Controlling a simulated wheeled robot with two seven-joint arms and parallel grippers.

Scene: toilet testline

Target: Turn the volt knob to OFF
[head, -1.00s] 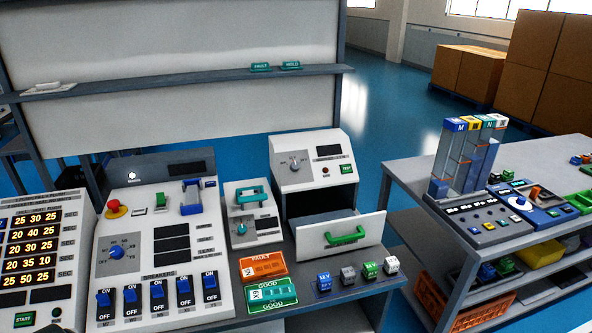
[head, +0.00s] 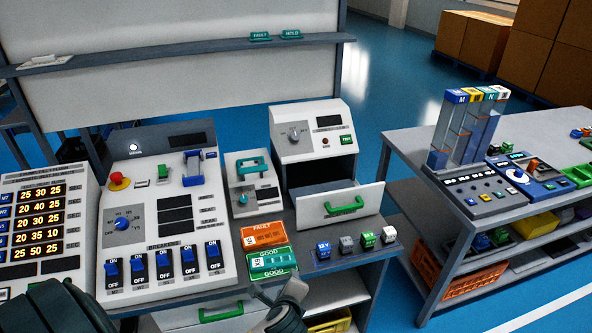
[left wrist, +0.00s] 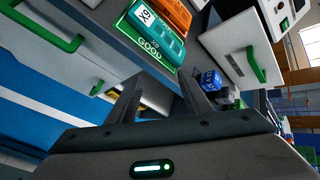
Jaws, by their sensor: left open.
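The control panel (head: 165,215) stands on the bench at left in the head view. It carries a blue round knob (head: 122,223) on a grey dial plate; the dial lettering is too small to read surely. Other knobs show on the small box with the teal handle (head: 243,199) and on the drawer unit (head: 295,133); I cannot tell which is marked volt. My left gripper (head: 278,290) is open and empty at the bench's front edge, below the GOOD tray and apart from the knobs. In the left wrist view its fingers (left wrist: 158,88) are spread. My right gripper is out of view.
The orange FAULT tray (head: 264,235) and green GOOD tray (head: 271,262) lie right of the panel. Several small blocks (head: 346,244) sit beside them. Breaker switches (head: 163,266) line the panel's front. The drawer (head: 345,208) is pulled out.

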